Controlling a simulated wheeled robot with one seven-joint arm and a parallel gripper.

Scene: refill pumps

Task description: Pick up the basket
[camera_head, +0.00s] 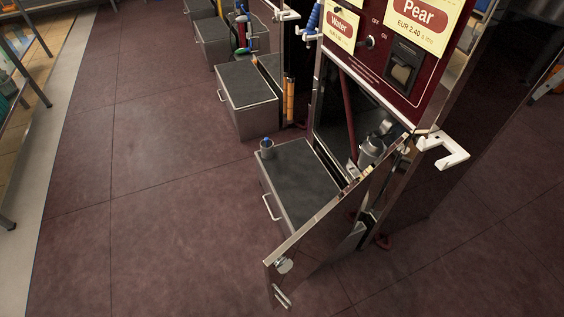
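I can make out no basket for certain in the head view. Grey metal boxes with dark tops and side handles stand on the floor in a row; the nearest box (302,178) is partly behind an open mirrored door. A second box (245,92) stands behind it. A small cup-like item with a blue top (267,148) is on the nearest box's far left corner. My gripper is not in view.
A red pump cabinet (385,62) with "Water" and "Pear" signs stands at the right. Its mirrored door (318,232) juts out at an angle into the floor space. A white bracket (447,152) sticks out from the cabinet. The dark red floor (150,190) at left is clear.

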